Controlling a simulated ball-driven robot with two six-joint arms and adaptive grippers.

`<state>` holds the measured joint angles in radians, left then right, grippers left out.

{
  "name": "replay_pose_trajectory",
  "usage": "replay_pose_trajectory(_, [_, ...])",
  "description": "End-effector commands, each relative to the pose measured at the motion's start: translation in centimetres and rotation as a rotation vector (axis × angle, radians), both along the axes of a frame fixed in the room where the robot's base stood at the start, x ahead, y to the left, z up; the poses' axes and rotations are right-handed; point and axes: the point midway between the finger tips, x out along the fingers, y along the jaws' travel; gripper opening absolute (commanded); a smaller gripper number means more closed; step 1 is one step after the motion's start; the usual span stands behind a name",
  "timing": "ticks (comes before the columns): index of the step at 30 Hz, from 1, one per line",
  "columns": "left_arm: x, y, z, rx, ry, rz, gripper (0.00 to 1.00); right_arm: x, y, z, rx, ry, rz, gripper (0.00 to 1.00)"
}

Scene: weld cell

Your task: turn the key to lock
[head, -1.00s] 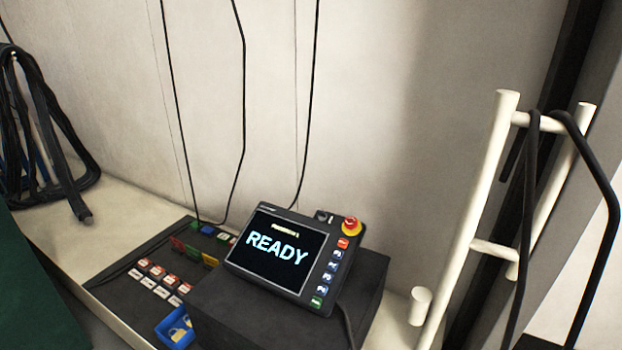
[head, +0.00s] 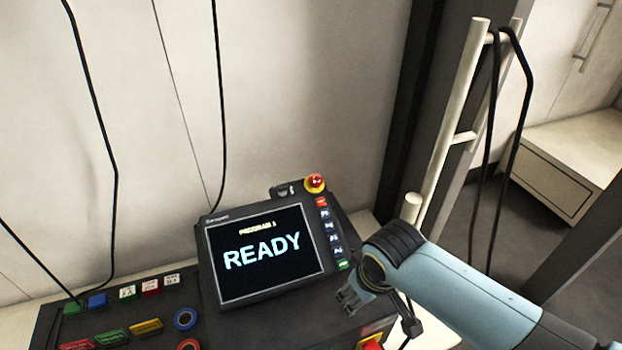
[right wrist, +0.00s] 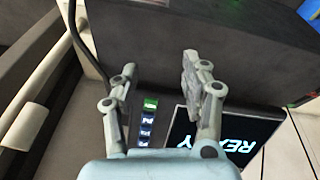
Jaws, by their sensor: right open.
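The control pendant (head: 262,250) with a lit READY screen stands tilted on a dark box. A small dark key switch (head: 284,190) sits at its top edge, left of the red emergency stop knob (head: 315,183). The key itself is too small to make out clearly. My right gripper (head: 347,301) is at the pendant's lower right, apart from the key switch. In the right wrist view its fingers (right wrist: 157,77) are spread and empty, with the pendant screen (right wrist: 218,137) beyond them. The key switch is not visible there. My left gripper is not in view.
Lockout tags (head: 110,337) and several coloured padlocks or tags lie left of the pendant. A cream rail (head: 455,120) with a black cable hung over it stands to the right. Black cables hang along the wall behind.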

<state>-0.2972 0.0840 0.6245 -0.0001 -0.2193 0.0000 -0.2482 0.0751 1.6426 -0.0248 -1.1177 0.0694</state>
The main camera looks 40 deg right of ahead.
Motion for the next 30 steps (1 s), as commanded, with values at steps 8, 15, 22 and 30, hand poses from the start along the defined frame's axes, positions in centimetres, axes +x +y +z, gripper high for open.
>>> replay_pose_trajectory(8, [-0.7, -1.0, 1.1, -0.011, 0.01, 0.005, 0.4, 14.3, 1.3, 11.0, 0.028, -0.108, -0.122, 0.46])
replay_pose_trajectory(15, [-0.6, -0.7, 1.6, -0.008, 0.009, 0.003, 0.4, 21.0, 2.1, 19.0, 0.054, -0.159, -0.198, 0.46])
replay_pose_trajectory(22, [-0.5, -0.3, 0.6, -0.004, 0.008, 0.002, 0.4, 22.4, 1.9, 17.0, 0.056, -0.159, -0.207, 0.46])
replay_pose_trajectory(30, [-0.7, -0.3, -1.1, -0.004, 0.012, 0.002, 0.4, 24.3, 1.4, 11.9, 0.056, -0.159, -0.207, 0.46])
